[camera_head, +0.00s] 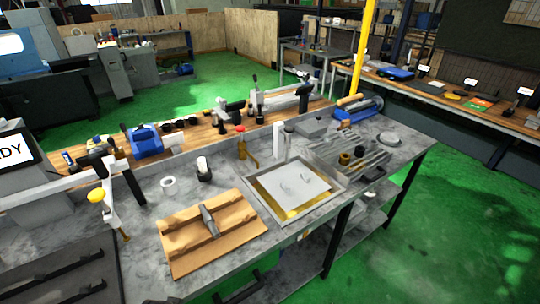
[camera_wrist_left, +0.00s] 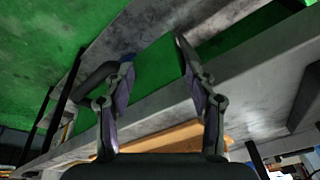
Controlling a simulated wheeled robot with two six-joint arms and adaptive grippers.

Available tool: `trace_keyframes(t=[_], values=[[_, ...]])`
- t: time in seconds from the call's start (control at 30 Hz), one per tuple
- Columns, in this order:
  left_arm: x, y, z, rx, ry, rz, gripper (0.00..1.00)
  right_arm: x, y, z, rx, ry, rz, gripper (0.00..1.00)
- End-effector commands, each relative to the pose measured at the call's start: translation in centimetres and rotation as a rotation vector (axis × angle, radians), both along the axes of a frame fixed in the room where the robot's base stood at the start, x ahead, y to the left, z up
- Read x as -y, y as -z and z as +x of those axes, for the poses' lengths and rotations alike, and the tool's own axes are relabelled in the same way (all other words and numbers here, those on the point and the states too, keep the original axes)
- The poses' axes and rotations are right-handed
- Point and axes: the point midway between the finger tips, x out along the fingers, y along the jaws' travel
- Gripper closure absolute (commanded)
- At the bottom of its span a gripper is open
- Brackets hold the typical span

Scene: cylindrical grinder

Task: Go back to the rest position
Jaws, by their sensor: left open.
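My left gripper (camera_wrist_left: 138,66) shows in the left wrist view with its two dark fingers spread apart and nothing between them. Behind the fingers are the grey edge of a table and green floor. Part of the brown board shows just past the gripper's base in the left wrist view (camera_wrist_left: 185,133). My right gripper is in neither view.
The grey worktable (camera_head: 150,238) bears a brown board (camera_head: 190,255) with a metal piece, a framed tray (camera_head: 335,188) with a white sheet, a white ring (camera_head: 168,185) and a ribbed metal plate (camera_head: 375,163). Green floor (camera_head: 460,230) is clear at the right.

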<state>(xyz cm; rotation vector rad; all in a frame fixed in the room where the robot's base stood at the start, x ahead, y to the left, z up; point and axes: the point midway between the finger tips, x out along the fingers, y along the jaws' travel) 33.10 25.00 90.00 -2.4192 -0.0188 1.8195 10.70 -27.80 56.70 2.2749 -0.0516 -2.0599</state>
Motion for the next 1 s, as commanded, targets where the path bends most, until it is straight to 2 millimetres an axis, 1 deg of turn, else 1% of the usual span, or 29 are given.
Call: trace_keyframes(t=[0.03,0.07,0.17,0.27,0.3,0.33,0.37,0.4,0.47,0.5,0.57,0.6,0.7,0.8,0.9,1.0], values=[[-0.1,2.0,0.0,-0.01,-0.003,-0.001,0.44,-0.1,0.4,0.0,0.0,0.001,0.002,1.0],[-0.2,3.1,-0.1,-0.014,-0.004,-0.001,0.44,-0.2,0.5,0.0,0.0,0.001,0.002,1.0],[-0.6,7.3,-0.5,-0.031,-0.009,-0.002,0.44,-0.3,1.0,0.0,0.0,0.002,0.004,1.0],[-1.1,13.0,-1.6,-0.053,-0.016,-0.003,0.44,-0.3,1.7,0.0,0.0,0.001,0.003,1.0],[-1.4,15.9,-2.3,-0.065,-0.019,-0.004,0.44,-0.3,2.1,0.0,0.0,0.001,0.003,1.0],[-1.6,18.1,-3.1,-0.074,-0.022,-0.004,0.44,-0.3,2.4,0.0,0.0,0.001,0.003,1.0],[-1.8,20.4,-4.1,-0.082,-0.024,-0.005,0.44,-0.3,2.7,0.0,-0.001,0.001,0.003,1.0],[-2.0,23.4,-5.6,-0.096,-0.028,-0.006,0.44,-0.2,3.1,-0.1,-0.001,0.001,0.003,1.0],[-2.3,27.6,-8.2,-0.114,-0.033,-0.007,0.44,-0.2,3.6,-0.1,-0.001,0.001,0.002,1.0],[-2.5,30.0,-10.1,-0.126,-0.036,-0.009,0.44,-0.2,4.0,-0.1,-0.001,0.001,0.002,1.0],[-2.7,33.0,-13.0,-0.141,-0.041,-0.011,0.44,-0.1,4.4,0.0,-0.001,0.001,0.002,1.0],[-2.7,34.6,-14.9,-0.15,-0.043,-0.012,0.44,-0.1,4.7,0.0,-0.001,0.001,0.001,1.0],[-2.8,37.2,-18.8,-0.168,-0.048,-0.013,0.44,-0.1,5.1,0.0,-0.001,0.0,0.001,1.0],[-2.8,38.3,-21.2,-0.176,-0.05,-0.015,0.44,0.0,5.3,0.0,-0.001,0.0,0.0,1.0],[-2.9,38.7,-22.2,-0.179,-0.051,-0.016,0.44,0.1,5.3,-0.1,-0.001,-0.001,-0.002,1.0],[-2.9,38.7,-22.4,-0.179,-0.051,-0.016,0.44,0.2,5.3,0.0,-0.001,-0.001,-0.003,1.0]])
